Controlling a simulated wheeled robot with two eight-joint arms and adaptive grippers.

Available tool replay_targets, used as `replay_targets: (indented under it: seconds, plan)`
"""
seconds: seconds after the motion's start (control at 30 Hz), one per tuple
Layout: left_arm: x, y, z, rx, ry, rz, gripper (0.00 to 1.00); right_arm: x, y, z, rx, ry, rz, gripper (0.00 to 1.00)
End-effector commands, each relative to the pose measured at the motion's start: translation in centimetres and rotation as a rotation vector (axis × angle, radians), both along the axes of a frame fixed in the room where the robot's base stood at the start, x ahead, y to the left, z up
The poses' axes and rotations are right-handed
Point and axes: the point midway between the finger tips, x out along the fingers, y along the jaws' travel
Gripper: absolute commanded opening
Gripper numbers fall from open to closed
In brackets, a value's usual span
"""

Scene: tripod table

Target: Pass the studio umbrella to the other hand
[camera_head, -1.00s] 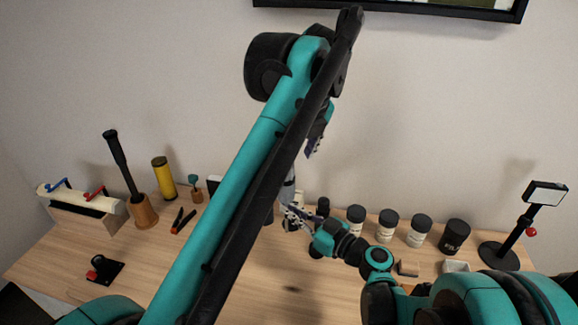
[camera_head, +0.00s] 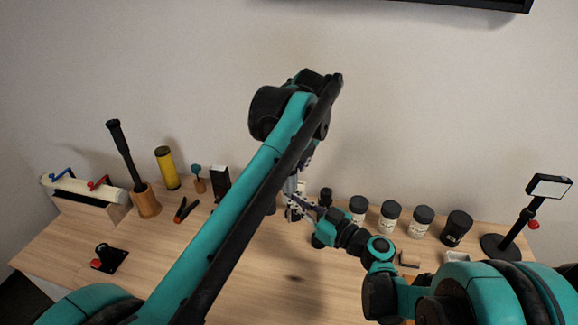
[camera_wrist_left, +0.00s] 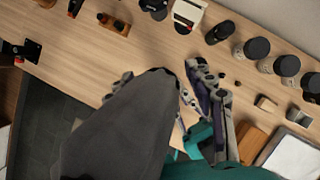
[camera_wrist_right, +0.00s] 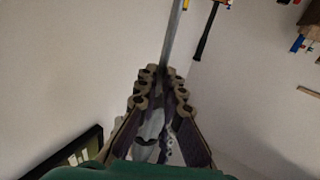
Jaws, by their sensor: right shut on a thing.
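The studio umbrella shows as a thin silver shaft (camera_wrist_right: 173,40) running away from my right gripper (camera_wrist_right: 160,88) in the right wrist view. That gripper is shut on the shaft. In the head view my right gripper (camera_head: 303,210) is above the table, partly behind my left arm. My left gripper (camera_wrist_left: 162,78) has its fingers apart in the left wrist view, looking down at the table. A large dark grey tapered shape (camera_wrist_left: 115,135) covers much of its left finger; it looks like the folded canopy, but I cannot tell surely. Most of the umbrella is hidden in the head view.
Dark-lidded jars (camera_head: 390,216) stand along the table's back right. A lamp-like stand (camera_head: 518,222) is at the far right. A mallet-like tool (camera_head: 124,150) in a wooden holder and a yellow cylinder (camera_head: 167,169) stand at left. The table's front middle (camera_head: 280,285) looks clear.

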Motion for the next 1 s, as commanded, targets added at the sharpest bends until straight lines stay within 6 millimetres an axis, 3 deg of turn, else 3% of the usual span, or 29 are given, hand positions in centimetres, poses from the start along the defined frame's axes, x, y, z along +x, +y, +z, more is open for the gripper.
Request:
replay_targets:
  seconds: [0.03,0.17,0.2,0.3,0.33,0.73,1.0]
  plan:
    - [0.0,0.0,0.0,0.0,0.0,0.0,0.34,0.0,0.0,0.0,0.0,0.0,0.0,0.0]
    - [0.0,0.0,0.0,0.0,0.0,0.0,0.01,0.0,0.0,0.0,0.0,0.0,0.001,0.0]
    - [0.0,0.0,0.0,-0.001,0.0,0.0,0.01,0.0,0.0,0.0,0.0,0.0,0.001,0.0]
    - [0.0,0.0,0.0,-0.001,0.0,0.0,0.01,0.0,0.0,0.0,0.001,-0.001,0.001,0.28]
    - [0.0,0.0,0.0,-0.001,0.0,0.0,0.01,0.0,0.0,0.0,0.0,0.0,0.001,0.31]
    - [0.0,0.0,0.0,0.0,0.0,0.0,0.01,-0.6,-0.7,0.0,0.0,0.0,-0.003,0.31]
    - [0.0,0.0,0.0,0.0,0.0,0.0,0.01,-4.5,-4.5,-0.1,0.0,0.0,-0.007,0.31]
